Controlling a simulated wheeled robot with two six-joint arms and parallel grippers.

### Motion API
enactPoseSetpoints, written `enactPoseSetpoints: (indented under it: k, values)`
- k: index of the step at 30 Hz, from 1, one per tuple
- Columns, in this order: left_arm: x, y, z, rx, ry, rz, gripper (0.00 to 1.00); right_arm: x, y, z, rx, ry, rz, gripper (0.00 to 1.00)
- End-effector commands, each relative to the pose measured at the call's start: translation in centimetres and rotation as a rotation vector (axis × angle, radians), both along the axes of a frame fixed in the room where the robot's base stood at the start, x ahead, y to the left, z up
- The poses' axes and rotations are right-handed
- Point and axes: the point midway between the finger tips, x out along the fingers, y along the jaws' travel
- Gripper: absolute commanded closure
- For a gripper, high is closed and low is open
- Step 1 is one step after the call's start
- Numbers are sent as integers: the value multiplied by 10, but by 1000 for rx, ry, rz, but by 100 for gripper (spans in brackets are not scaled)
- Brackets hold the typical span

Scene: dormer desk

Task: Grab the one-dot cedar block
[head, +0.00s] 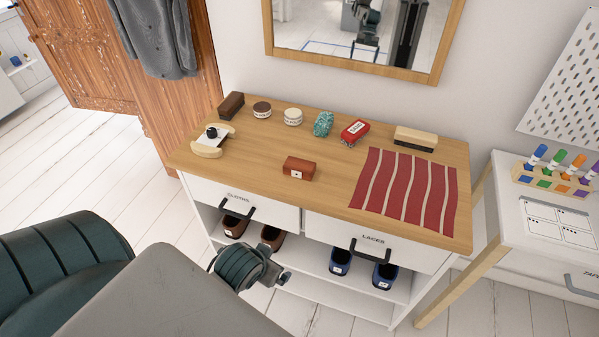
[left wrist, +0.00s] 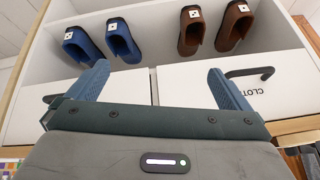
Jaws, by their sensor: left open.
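The cedar block (head: 300,166), a small reddish-brown block with a white one-dot label on its front, lies near the middle front of the wooden desktop (head: 240,178) in the head view. My left gripper (head: 283,277) is below the desktop, in front of the open shelf. In the left wrist view its two blue fingers (left wrist: 158,85) are spread wide with nothing between them. That view shows the cabinet front upside down, and the block is not in it. My right gripper is not in view.
A red striped cloth (head: 405,188) covers the desktop's right. Drawer handles (head: 238,211) stick out in front. Brown and blue shoes (head: 340,261) sit on the shelf. Desktop around the block is clear.

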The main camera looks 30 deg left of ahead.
Motion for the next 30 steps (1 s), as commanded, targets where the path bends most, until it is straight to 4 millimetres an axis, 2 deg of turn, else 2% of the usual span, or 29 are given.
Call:
enactPoseSetpoints:
  k: [1,6,9,13,17,24,30]
  values:
    - [24,7,19,12,-101,27,0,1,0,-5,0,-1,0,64]
    - [92,27,68,11,-389,107,0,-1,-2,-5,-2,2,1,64]
    - [121,34,91,0,-519,130,0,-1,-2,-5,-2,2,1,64]
    - [148,41,114,-16,-646,143,0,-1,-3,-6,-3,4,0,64]
    - [164,45,121,-24,-697,147,0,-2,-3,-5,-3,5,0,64]
    - [197,53,107,-25,-697,147,0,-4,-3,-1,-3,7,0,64]
    - [211,57,101,-25,-695,148,0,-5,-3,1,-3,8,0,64]
